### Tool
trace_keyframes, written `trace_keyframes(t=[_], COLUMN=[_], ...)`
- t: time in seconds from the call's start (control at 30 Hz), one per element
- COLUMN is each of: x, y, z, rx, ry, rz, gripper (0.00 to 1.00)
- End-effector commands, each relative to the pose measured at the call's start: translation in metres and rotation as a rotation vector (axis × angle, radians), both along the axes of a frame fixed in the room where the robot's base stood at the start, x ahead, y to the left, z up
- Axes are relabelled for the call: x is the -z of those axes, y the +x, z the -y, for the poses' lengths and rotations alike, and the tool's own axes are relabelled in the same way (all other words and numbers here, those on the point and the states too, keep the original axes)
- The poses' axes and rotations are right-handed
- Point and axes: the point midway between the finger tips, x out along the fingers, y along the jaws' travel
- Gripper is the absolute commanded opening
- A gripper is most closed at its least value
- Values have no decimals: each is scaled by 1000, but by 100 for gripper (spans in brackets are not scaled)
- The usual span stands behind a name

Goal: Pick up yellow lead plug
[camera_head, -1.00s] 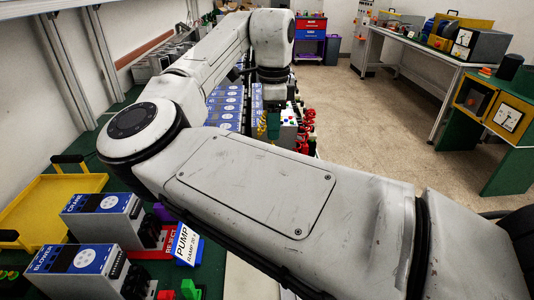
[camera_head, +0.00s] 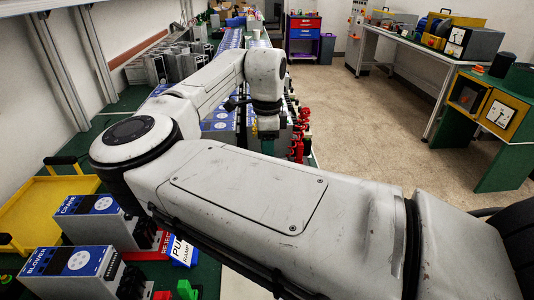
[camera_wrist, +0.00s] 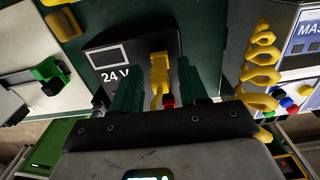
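A yellow lead plug (camera_wrist: 159,74) stands in front of a black box (camera_wrist: 112,45) marked "24 V" in the wrist view. My gripper (camera_wrist: 158,85) has two dark green fingers, one on each side of the plug. The fingers are spread, with a gap showing between each of them and the plug. A small red piece (camera_wrist: 169,101) shows just below the plug, partly hidden by the gripper body. In the head view my gripper (camera_head: 267,137) points down over the far part of the bench; the plug cannot be made out there.
A coiled yellow cable (camera_wrist: 259,65) hangs right of the fingers, beside a labelled unit (camera_wrist: 300,40). A green and black part (camera_wrist: 47,71) is at left. In the head view, red parts (camera_head: 297,150) line the bench edge, and a yellow tray (camera_head: 35,215) is at left.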

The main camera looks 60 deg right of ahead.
Motion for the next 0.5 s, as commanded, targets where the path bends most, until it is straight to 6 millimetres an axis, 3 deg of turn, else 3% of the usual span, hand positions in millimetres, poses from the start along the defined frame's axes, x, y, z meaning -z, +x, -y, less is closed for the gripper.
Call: trace_keyframes(t=[0.43, 0.5], x=[0, 0], y=[0, 0], z=[0, 0], rx=[0, 0], ry=[0, 0], rz=[0, 0], gripper=[0, 0])
